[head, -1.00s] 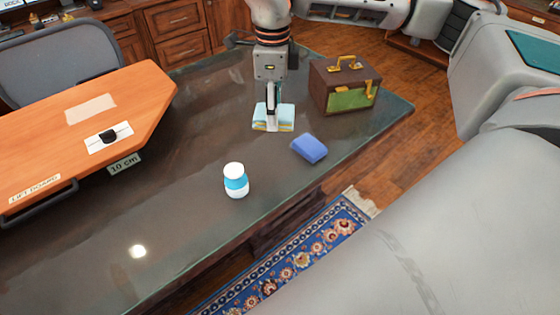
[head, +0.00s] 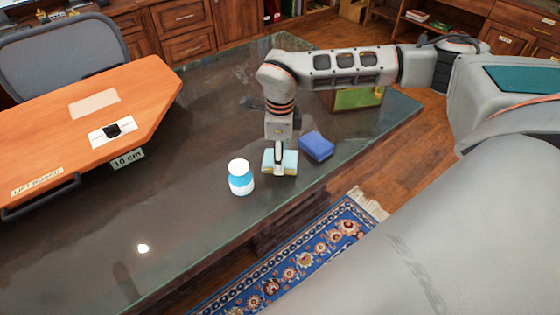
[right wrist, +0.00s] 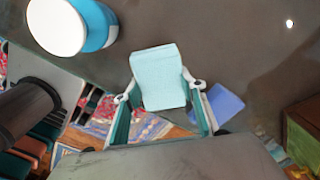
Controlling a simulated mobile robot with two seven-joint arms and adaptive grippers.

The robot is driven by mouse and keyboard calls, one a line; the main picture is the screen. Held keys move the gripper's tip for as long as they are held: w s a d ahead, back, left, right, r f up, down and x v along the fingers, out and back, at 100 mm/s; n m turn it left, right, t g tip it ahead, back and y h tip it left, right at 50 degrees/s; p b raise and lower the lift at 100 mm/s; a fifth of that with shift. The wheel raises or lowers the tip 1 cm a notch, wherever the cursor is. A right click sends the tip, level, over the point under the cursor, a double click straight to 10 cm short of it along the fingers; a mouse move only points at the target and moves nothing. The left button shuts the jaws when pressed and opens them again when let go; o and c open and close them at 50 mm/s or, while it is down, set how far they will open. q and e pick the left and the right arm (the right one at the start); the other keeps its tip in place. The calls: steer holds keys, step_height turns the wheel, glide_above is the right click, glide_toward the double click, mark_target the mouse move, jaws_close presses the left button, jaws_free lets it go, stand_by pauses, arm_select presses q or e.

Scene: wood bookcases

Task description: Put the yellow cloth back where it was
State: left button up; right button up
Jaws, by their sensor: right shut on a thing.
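A small folded cloth (head: 290,161), pale yellow and light blue, is in my right gripper (head: 279,162) in the head view, over the glass-topped desk between the bottle and the blue block. In the right wrist view the cloth (right wrist: 159,78) looks pale aqua and sits between the two fingers, which are shut on it. I cannot tell if its underside touches the desk. My left gripper is not in view.
A white and blue bottle (head: 241,177) stands just left of the cloth. A blue block (head: 316,146) lies close to its right. A green and brown box (head: 358,98) is partly behind my arm. The orange lift board (head: 75,130) is at left. Desk (head: 190,215) is clear in front.

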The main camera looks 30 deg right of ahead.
steer(key=shift+f, duration=0.95)
steer(key=shift+f, duration=0.15)
steer(key=o, duration=1.2)
step_height(320, 180, up, 11)
steer(key=shift+r+p, duration=0.2)
steer(key=shift+p, duration=0.3)
steer(key=shift+r, duration=0.45)
